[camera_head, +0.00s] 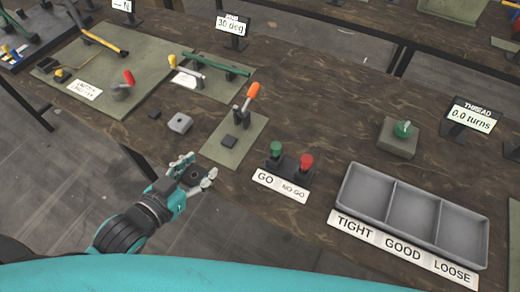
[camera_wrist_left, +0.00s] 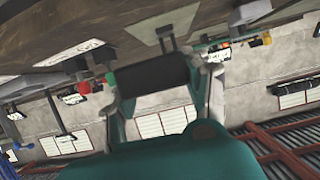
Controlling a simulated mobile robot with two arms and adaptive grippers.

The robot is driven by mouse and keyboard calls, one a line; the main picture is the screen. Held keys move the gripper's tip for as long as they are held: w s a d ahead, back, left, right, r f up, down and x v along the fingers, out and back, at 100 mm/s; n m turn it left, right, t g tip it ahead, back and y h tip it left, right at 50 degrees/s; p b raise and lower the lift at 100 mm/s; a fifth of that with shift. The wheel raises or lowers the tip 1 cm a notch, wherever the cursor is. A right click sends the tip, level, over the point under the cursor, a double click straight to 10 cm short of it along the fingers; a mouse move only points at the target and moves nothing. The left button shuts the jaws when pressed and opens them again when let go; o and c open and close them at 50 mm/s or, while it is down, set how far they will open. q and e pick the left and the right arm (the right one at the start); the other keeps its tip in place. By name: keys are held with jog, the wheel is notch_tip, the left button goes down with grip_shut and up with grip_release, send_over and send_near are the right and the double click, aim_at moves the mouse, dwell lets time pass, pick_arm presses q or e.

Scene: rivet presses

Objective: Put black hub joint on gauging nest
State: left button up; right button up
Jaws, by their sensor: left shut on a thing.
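My left gripper (camera_head: 194,172) is at the front edge of the table, shut on a dark piece (camera_head: 194,178), which looks like the black hub joint. In the left wrist view the black hub joint (camera_wrist_left: 153,75) fills the space between the two fingers. My right gripper is out of view.
The GO/NO-GO stand (camera_head: 288,173) is to the right, then the grey three-part tray (camera_head: 391,207). The table between the clamp plate and the green-knobbed block (camera_head: 398,138) is clear.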

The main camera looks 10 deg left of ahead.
pick_arm(q)
jog(key=shift+w+d, duration=0.1)
jog(key=shift+d, duration=0.2)
jog(key=w, duration=0.2)
jog(key=w+p, duration=0.1)
jog(key=w, duration=0.2)
jog(key=w+d, duration=0.1)
jog(key=w, duration=0.1)
jog(key=shift+w+f+p, duration=0.25)
jog(key=shift+p, duration=0.1)
jog(key=p, duration=0.1)
send_over(231, 137)
jog(key=shift+s+f, duration=0.1)
jog(key=shift+f, duration=2.35)
jog(key=o, duration=1.1)
jog(key=shift+o, duration=0.2)
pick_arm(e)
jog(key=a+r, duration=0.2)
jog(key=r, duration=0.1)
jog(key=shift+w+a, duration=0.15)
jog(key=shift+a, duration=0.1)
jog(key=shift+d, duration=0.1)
